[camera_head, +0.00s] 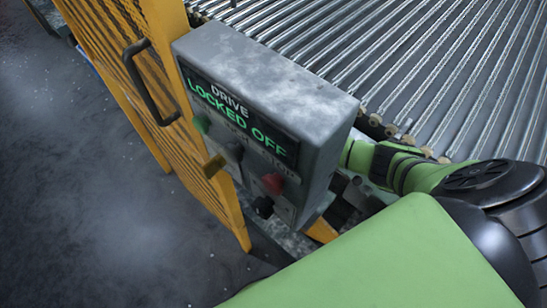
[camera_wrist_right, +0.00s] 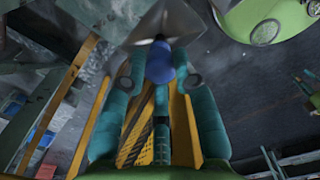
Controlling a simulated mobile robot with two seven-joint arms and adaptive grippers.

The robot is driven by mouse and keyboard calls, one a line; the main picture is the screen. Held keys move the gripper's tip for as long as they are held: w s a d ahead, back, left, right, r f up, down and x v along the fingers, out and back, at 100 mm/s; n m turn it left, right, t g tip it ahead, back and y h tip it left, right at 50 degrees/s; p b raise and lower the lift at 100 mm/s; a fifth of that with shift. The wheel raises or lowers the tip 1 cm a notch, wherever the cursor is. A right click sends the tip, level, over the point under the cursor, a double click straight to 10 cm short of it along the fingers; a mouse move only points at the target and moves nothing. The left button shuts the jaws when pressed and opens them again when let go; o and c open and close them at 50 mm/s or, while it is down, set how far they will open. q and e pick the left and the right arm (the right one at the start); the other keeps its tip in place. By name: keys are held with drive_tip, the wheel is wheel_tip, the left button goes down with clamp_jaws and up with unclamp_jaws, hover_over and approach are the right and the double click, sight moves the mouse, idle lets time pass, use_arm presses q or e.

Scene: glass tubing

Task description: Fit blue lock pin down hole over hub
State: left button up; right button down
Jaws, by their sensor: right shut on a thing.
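The blue lock pin (camera_wrist_right: 160,62) shows in the right wrist view as a rounded blue piece between the teal fingers of my right gripper (camera_wrist_right: 161,75). The gripper is shut on it. A pale grey metal piece (camera_wrist_right: 190,22) lies just beyond the pin's far end; I cannot tell whether they touch. In the head view my right arm reaches in behind the grey control box, which hides the gripper and pin there. I cannot make out the hole or the hub in either view. My left gripper is in neither view.
The grey control box (camera_head: 262,75) reads "DRIVE LOCKED OFF" on its display (camera_head: 238,118). A yellow mesh guard (camera_head: 130,65) with a dark handle (camera_head: 143,85) stands left of it. A roller conveyor (camera_head: 430,65) runs behind. Dark floor (camera_head: 90,200) is open at left.

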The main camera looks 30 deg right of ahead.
drive_tip(key=shift+f+b, duration=0.85)
drive_tip(key=shift+f, duration=0.35)
drive_tip(key=c, duration=0.9)
unclamp_jaws()
drive_tip(key=shift+r, duration=0.3)
wheel_tip(320, 180, up, 12)
drive_tip(key=shift+f, duration=0.25)
drive_tip(key=shift+w, duration=0.1)
